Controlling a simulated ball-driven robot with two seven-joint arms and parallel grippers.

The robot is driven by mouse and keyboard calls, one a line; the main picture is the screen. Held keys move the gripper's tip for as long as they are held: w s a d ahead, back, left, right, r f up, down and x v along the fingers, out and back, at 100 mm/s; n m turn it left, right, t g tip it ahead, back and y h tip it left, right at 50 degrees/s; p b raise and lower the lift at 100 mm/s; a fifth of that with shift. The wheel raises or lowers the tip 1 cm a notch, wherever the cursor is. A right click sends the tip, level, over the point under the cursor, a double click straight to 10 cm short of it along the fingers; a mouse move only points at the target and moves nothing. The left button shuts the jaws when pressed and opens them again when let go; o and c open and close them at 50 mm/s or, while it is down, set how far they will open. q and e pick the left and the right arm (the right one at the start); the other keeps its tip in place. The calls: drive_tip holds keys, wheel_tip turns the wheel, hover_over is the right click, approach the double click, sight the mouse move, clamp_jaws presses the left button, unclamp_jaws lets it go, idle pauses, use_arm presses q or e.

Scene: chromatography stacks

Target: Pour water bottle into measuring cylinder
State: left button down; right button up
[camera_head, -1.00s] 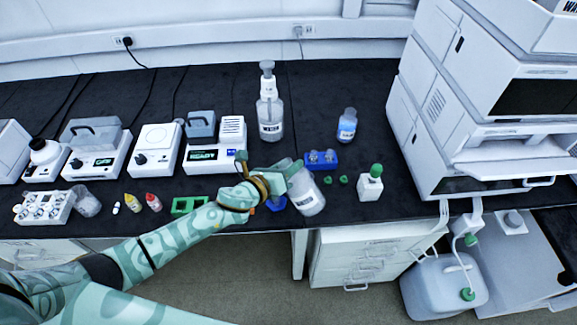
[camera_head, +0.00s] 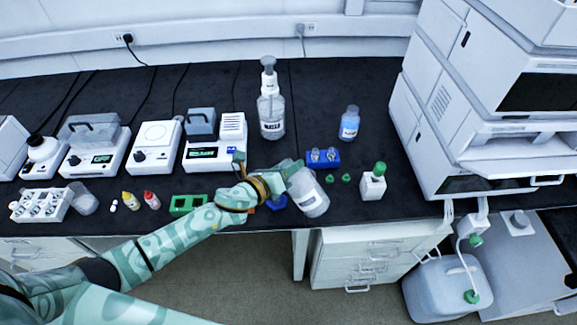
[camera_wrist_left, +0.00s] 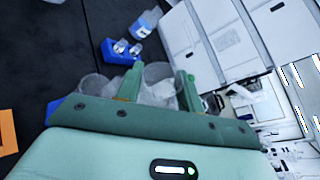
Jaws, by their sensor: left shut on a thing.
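My left gripper (camera_head: 285,177) is shut on a clear bottle (camera_head: 313,200) with a pale label. The bottle is strongly tilted, its base toward the lower right and its upper part hidden by the gripper. It also shows between the fingers in the left wrist view (camera_wrist_left: 160,75). A clear cylinder, which I take for the measuring cylinder (camera_wrist_left: 92,84), stands close beside the bottle's upper part, with a blue base (camera_head: 277,204) partly hidden behind my gripper. I cannot tell whether water is flowing or how full either is. My right gripper is not in view.
A blue vial rack (camera_head: 322,159), green caps (camera_head: 331,178) and a white bottle with a green cap (camera_head: 373,183) are close on the right. A blue-liquid bottle (camera_head: 349,124) and a pump bottle (camera_head: 271,105) stand behind. The chromatography stack (camera_head: 480,130) bounds the right side.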

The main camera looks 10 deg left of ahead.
use_arm(q)
drive_tip(key=shift+w+f+n+b, duration=0.1)
drive_tip(key=shift+n+b, duration=0.3)
drive_tip(key=shift+b, duration=0.25)
idle(0.4)
drive_tip(key=shift+f+n+h+b, duration=0.3)
drive_tip(key=shift+h+b, duration=0.1)
drive_tip(key=shift+b, duration=0.1)
drive_tip(key=shift+r, duration=0.15)
drive_tip(key=shift+a+f+n+t+b, duration=0.15)
drive_tip(key=shift+f+n+t+b, duration=0.15)
drive_tip(key=shift+f+n+b, duration=0.5)
drive_tip(key=shift+r, duration=0.25)
